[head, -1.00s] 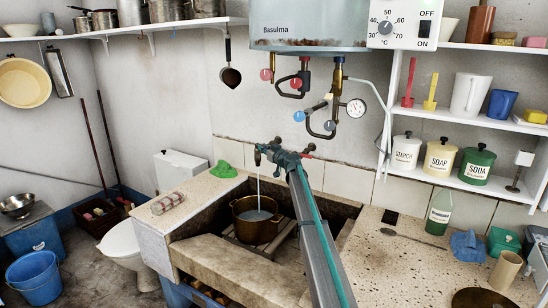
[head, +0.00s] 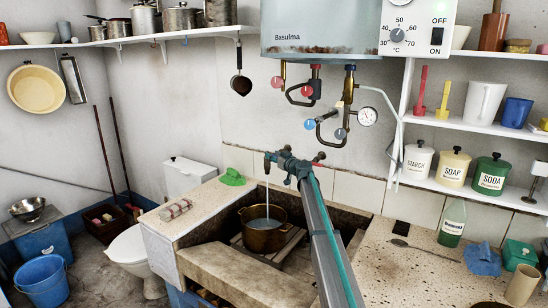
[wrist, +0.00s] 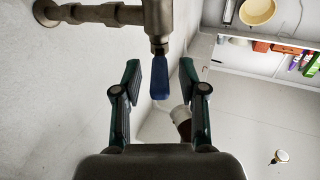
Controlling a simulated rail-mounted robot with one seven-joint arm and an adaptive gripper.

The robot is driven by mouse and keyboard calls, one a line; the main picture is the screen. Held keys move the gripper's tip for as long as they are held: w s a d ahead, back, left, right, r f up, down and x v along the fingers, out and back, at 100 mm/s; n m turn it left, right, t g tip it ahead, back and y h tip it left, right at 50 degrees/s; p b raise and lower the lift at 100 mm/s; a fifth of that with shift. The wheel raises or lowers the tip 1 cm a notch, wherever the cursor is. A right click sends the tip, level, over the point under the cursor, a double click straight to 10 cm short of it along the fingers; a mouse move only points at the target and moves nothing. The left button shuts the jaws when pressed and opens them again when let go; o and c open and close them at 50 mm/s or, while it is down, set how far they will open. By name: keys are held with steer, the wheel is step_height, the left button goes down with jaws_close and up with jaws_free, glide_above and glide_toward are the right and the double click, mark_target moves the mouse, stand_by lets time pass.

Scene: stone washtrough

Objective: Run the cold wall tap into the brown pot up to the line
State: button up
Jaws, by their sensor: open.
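The brown pot (head: 249,243) stands upright on a slatted wooden rack in the stone trough. A thin stream of water (head: 267,198) falls from the wall tap (head: 268,163) into it. Grey-looking water shows inside the pot; I cannot make out the line. My gripper (head: 290,163) is at the tap, hiding much of its body. In the wrist view, the tap's blue handle (wrist: 160,80) lies between the spread fingers of my gripper (wrist: 166,78), with a gap on each side.
Shelves with jars stand at right. The speckled counter (head: 390,262) has free room.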

steer(key=v, duration=1.2)
steer(key=shift+c, duration=0.2)
